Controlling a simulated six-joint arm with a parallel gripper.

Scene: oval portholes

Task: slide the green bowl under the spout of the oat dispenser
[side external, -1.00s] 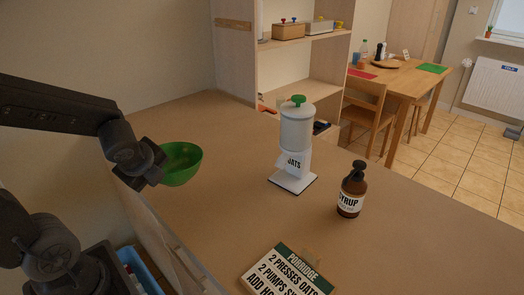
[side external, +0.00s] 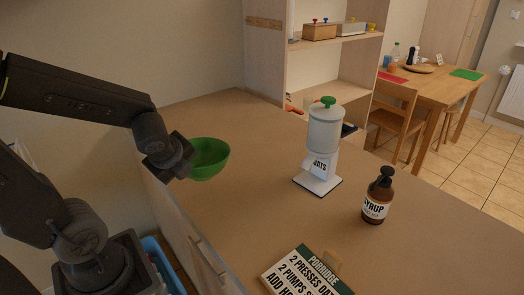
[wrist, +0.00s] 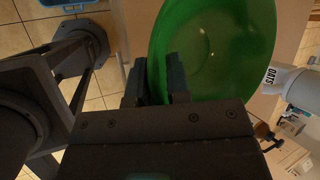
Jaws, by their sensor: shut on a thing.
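The green bowl (side external: 208,160) is at the left edge of the counter in the side view, left of the dispenser. My gripper (side external: 186,165) is shut on the bowl's near-left rim. In the wrist view the bowl (wrist: 225,50) fills the upper middle, and the fingers of my gripper (wrist: 160,80) pinch its wall. The bowl looks empty. The oat dispenser (side external: 325,135), white with a green knob and an OATS label, stands upright on a square base. Its body also shows at the right of the wrist view (wrist: 290,82). I cannot tell whether the bowl touches the counter.
A brown syrup pump bottle (side external: 377,198) stands right of the dispenser. A porridge recipe sign (side external: 305,274) is at the counter's front. The counter (side external: 255,185) between bowl and dispenser is clear. An open wooden shelf (side external: 320,68) stands behind.

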